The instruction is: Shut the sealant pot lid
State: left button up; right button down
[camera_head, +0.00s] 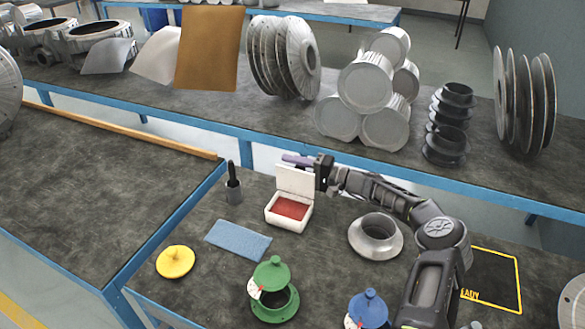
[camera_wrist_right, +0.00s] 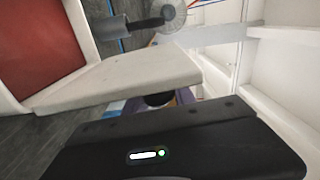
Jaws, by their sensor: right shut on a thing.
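The sealant pot (camera_head: 289,211) is a white square box with red sealant (camera_head: 291,208) inside, on the near bench. Its white lid (camera_head: 294,181) stands upright at the pot's back edge, so the pot is open. My right gripper (camera_head: 318,171) is at the lid's upper right side and is shut on it; a purple finger part shows along the lid's top. In the right wrist view the pale lid (camera_wrist_right: 125,82) lies close beyond the black gripper body, with the red sealant (camera_wrist_right: 40,45) at the left. The fingertips are mostly hidden. My left gripper is not in view.
A grey cup (camera_head: 234,193) with a black-handled tool stands left of the pot. A blue cloth (camera_head: 238,240), yellow knobbed disc (camera_head: 175,262), green flanged part (camera_head: 272,296) and blue part (camera_head: 368,308) lie nearer. A metal ring (camera_head: 376,236) sits right, below my arm.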

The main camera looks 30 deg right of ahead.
jog(key=c, duration=1)
grip_release()
jog(key=shift+c, duration=0.2)
jog(key=shift+d, duration=0.1)
jog(key=v, duration=0.7)
jog(key=shift+s, duration=0.35)
jog(key=shift+d, duration=0.15)
